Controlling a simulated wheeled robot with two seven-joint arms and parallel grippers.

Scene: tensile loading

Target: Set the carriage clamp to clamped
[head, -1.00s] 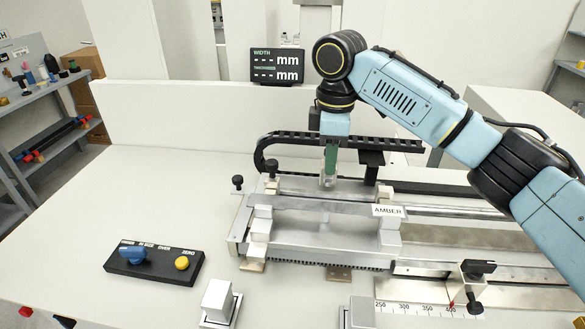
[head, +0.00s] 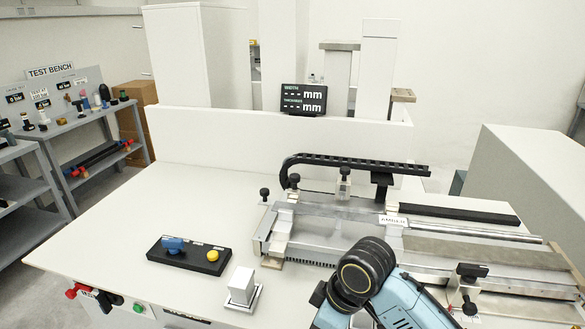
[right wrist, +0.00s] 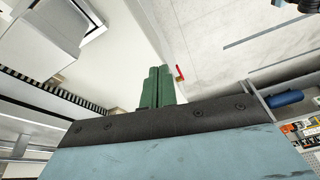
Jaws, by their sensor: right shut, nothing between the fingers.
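A black-handled clamp (head: 471,271) stands at the front rail, right of my arm. I cannot tell which of these is the carriage clamp, or its setting. My right arm's fingers are hidden or out of frame in the head view; in the right wrist view the green right gripper (right wrist: 158,88) is shut and empty. My left gripper is not in view.
A black control box (head: 189,256) with a blue lever and yellow button lies on the table's left. A white block (head: 242,286) stands in front of it. A dark display (head: 304,100) shows dashes. The table's left area (head: 130,215) is clear.

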